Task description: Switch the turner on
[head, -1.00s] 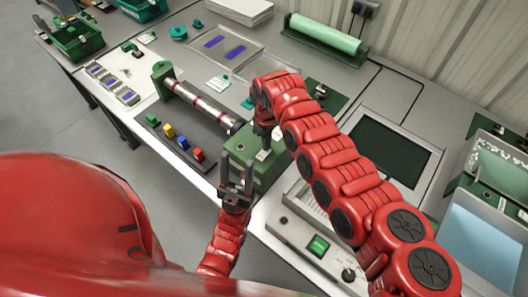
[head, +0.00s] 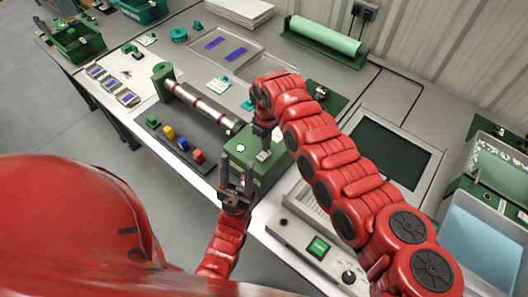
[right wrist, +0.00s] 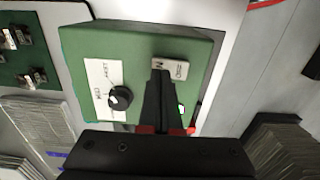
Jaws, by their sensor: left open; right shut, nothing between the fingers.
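The turner has a green box (head: 270,175) and a striped rod (head: 200,103) lying along a dark base. On the box's top a pale switch (head: 263,156) sits under my right gripper (head: 265,146). In the right wrist view the switch (right wrist: 170,69) is at the tip of my shut right gripper (right wrist: 160,74); I cannot tell whether they touch. A black knob (right wrist: 120,98) sits on a white label. A bright spot (head: 240,147) shows on the box, and a small green-white light (right wrist: 181,108) shows beside the finger. My left gripper (head: 237,163) is open and empty at the box's front side.
Small coloured blocks (head: 168,132) lie in front of the rod. A clear tray (head: 232,50) with purple strips is behind. A console with a dark screen (head: 385,150) and a blue-lined bin (head: 480,240) stand to the right. The floor at left is clear.

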